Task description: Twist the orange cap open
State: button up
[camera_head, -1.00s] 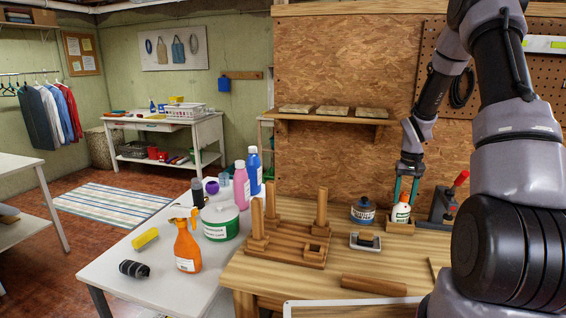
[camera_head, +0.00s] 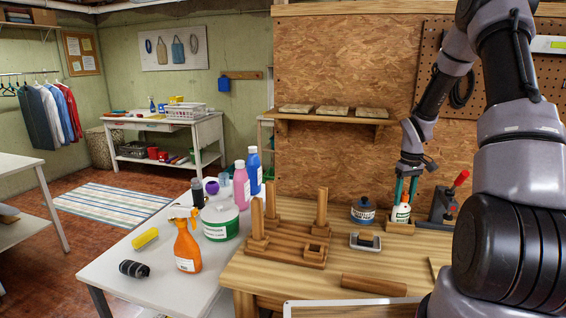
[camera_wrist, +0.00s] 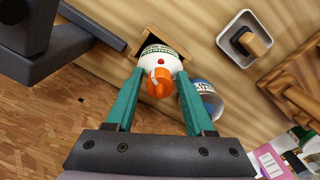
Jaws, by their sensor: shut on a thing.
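A white bottle with a green-and-white label (camera_head: 401,213) stands upright in a small wooden holder (camera_head: 394,229) on the workbench. Its orange cap (camera_wrist: 158,83) faces the camera in the wrist view, where the white shoulder of the bottle (camera_wrist: 167,51) with a red dot shows behind it. My gripper (camera_head: 405,196) points down over the bottle. Its teal fingers lie on either side of the cap and are shut on it, tips near the bottle's shoulder.
A clamp with a red handle (camera_head: 461,179) stands close to the right of the bottle. A blue jar (camera_head: 363,211), a small tray with a block (camera_head: 365,241) and a wooden peg rack (camera_head: 287,240) stand to its left. The front of the bench holds a wooden bar (camera_head: 373,285).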

jog(key=n, duration=0.5)
jog(key=shift+s+f, duration=0.15)
jog(key=shift+c, duration=0.2)
jog(key=shift+n, duration=0.5)
jog(key=n, duration=0.4)
jog(key=shift+c, duration=0.6)
jog(key=n, duration=0.5)
jog(key=shift+c, duration=0.5)
